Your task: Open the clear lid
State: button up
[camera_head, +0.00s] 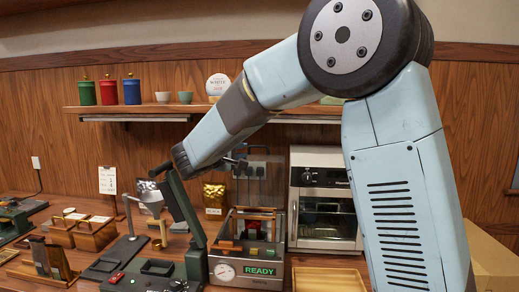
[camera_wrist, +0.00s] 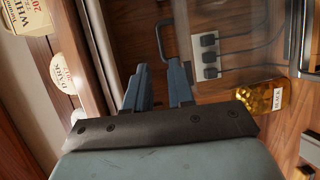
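The clear lid (camera_wrist: 245,40) shows in the wrist view as a see-through panel at the upper right, with a dark bar handle (camera_wrist: 163,38) on its left edge. In the head view the lid (camera_head: 266,180) looks raised, upright over the back of the metal machine (camera_head: 246,270) with the green READY display. My gripper (camera_wrist: 160,75) points toward the handle in the wrist view. Its two blue-grey fingers are apart with nothing visible between them. Contact with the handle cannot be told. In the head view my forearm largely hides the gripper.
A gold bag (camera_wrist: 264,97) stands by the wall, beside a power strip (camera_wrist: 208,55). A shelf (camera_head: 135,109) with canisters runs above. A dark green press (camera_head: 195,225) is left of the machine, a small oven (camera_head: 322,205) right, and a wooden tray (camera_head: 320,280) in front.

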aim_at(261, 147)
jog(key=x, duration=1.1)
jog(key=shift+w+d+f, duration=0.15)
jog(key=shift+w+d, duration=0.05)
jog(key=shift+w, duration=0.05)
jog(key=shift+c, duration=0.4)
grip_shut()
jog(key=shift+f, duration=0.1)
